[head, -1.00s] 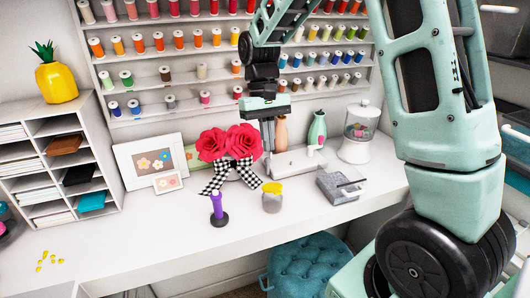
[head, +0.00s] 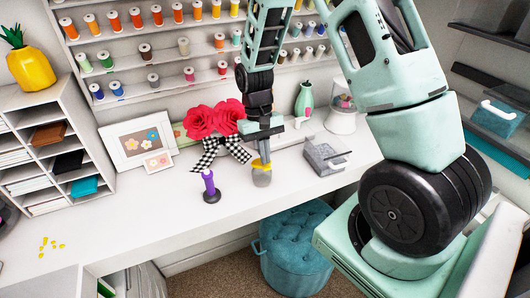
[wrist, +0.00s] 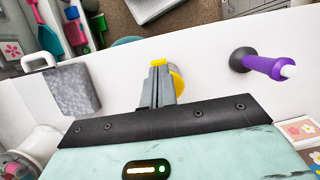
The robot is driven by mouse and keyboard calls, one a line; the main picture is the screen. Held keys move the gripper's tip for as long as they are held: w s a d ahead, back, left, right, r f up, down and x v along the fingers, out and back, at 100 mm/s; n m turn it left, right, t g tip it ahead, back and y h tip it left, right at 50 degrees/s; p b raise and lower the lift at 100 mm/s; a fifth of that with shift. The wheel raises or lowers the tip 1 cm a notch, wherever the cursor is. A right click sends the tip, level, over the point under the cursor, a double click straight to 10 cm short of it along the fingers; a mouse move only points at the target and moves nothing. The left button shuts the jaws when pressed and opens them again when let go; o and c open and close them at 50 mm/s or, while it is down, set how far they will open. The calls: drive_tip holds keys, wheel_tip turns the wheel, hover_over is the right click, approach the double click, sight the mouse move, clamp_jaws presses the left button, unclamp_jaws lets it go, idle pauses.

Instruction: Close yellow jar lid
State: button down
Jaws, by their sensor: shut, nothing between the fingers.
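The small clear jar (head: 262,180) stands on the white desk with its yellow lid (head: 256,164) at the top. My gripper (head: 265,160) points down over the jar, its fingers shut and empty. In the wrist view, the shut fingers (wrist: 157,85) hide part of the yellow lid (wrist: 177,79); a yellow edge also shows beyond their tips. The fingers are at or very near the lid; I cannot tell whether they touch. How fully the lid sits on the jar is hidden.
A purple object on a dark base (head: 209,187) stands left of the jar. Red flowers (head: 214,118) with a checked bow are behind it. A grey box (head: 324,156) lies to the right. A teal stool (head: 292,245) is below the desk.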

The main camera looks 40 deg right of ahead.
sight(268, 169)
drive_tip(key=shift+s+f, duration=0.2)
drive_tip(key=shift+f, duration=0.35)
drive_tip(key=t+b, duration=0.1)
drive_tip(key=s+f+b, duration=0.1)
drive_tip(key=b, duration=0.1)
drive_tip(key=shift+a+f+t+h, duration=0.2)
drive_tip(key=shift+f+t+h, duration=0.1)
drive_tip(key=shift+t, duration=0.1)
drive_tip(key=shift+s+f+b, duration=0.25)
drive_tip(key=shift+f+b, duration=0.05)
drive_tip(key=shift+b, duration=0.15)
drive_tip(key=shift+r, duration=0.2)
wheel_tip(268, 169, up, 6)
drive_tip(key=p, duration=0.5)
drive_tip(key=shift+r+p, duration=0.1)
drive_tip(key=shift+p, duration=0.3)
drive_tip(key=shift+a+r+t+b, duration=0.1)
drive_tip(key=shift+r+t+b, duration=0.25)
drive_tip(key=shift+b, duration=0.4)
wheel_tip(268, 169, up, 8)
drive_tip(key=b, duration=0.2)
drive_tip(key=shift+r, duration=0.2)
